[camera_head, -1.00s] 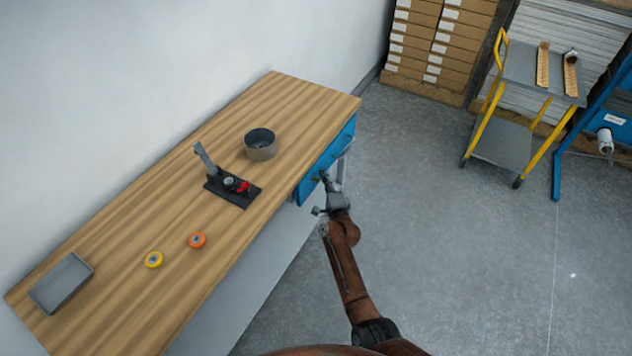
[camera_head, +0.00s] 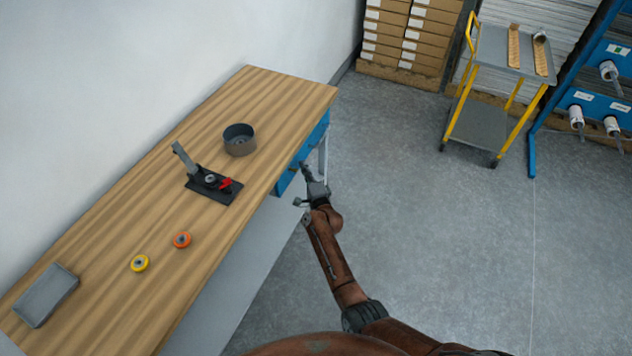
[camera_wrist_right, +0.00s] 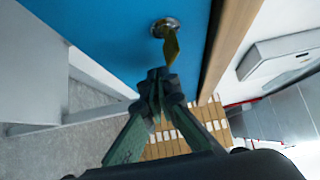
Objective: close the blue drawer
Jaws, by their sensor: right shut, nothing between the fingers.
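The blue drawer (camera_head: 291,176) is under the right end of the wooden workbench (camera_head: 110,225). Its front looks close to the bench edge; I cannot tell whether a small gap remains. My right gripper (camera_head: 305,167) is beside the drawer front, and its arm partly hides that area. In the right wrist view the gripper's fingers (camera_wrist_right: 160,85) are shut and empty, pointing at the blue front (camera_wrist_right: 110,40). A round metal lock (camera_wrist_right: 166,27) with a yellowish key (camera_wrist_right: 171,48) is just beyond the fingertips. Contact is not clear. My left gripper is not in view.
On the bench are a round bowl (camera_head: 239,147), a black tool with a lever (camera_head: 213,189), an orange roll (camera_head: 182,240), a yellow roll (camera_head: 140,263) and a grey tray (camera_head: 40,302). A yellow-framed cart (camera_head: 480,125) stands far right. The floor between is clear.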

